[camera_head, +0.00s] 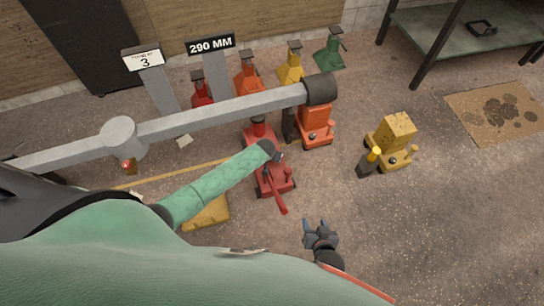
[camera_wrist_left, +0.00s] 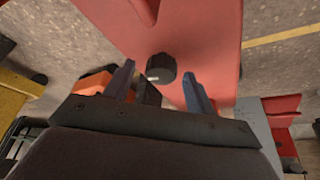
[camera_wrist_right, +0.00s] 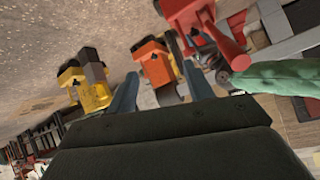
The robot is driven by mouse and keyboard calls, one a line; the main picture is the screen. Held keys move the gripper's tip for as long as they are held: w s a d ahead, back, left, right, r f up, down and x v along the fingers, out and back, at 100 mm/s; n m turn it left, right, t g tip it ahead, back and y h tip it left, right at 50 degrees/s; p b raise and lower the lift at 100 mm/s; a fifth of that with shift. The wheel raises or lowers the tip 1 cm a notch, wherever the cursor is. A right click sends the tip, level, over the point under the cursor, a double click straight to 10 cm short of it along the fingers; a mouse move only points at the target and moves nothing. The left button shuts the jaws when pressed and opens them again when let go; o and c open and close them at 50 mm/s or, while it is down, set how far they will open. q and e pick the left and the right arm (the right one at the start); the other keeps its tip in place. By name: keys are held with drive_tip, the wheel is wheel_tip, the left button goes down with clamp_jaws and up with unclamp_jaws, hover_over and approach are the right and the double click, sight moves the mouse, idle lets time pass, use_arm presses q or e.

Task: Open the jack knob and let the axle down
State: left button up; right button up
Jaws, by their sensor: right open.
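The red jack (camera_head: 286,186) stands on the floor under the grey axle beam (camera_head: 215,112); I cannot tell whether its saddle touches the beam. The black jack knob (camera_wrist_left: 161,68) with a white mark sits on the jack's red body (camera_wrist_left: 205,45) in the left wrist view. My left gripper (camera_wrist_left: 158,85) is open, with one finger on each side of the knob in that view and a gap to each. In the head view it is largely hidden at the red jack. My right gripper (camera_head: 318,229) is open and empty over bare floor right of the jack.
An orange jack (camera_head: 316,122) stands by the axle's dark hub (camera_head: 321,88). A yellow jack (camera_head: 393,137) stands to the right. Several coloured stands line the back, near the "290 MM" sign (camera_head: 211,44). A green table (camera_head: 465,35) stands back right. Floor at front right is clear.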

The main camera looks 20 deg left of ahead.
use_arm(q)
drive_tip(key=shift+r, duration=0.1)
use_arm(e)
drive_tip(key=shift+s, duration=0.1)
use_arm(q)
drive_tip(key=shift+s+r, duration=0.15)
drive_tip(key=shift+p+v, duration=0.35)
drive_tip(key=shift+v, duration=0.8)
drive_tip(key=shift+p+v, duration=0.5)
drive_tip(key=shift+v, duration=1.95)
use_arm(e)
drive_tip(key=s+f+g, duration=0.2)
drive_tip(key=s+f, duration=0.2)
drive_tip(key=s, duration=0.1)
drive_tip(key=shift+d+f, duration=0.2)
drive_tip(key=shift+d, duration=0.15)
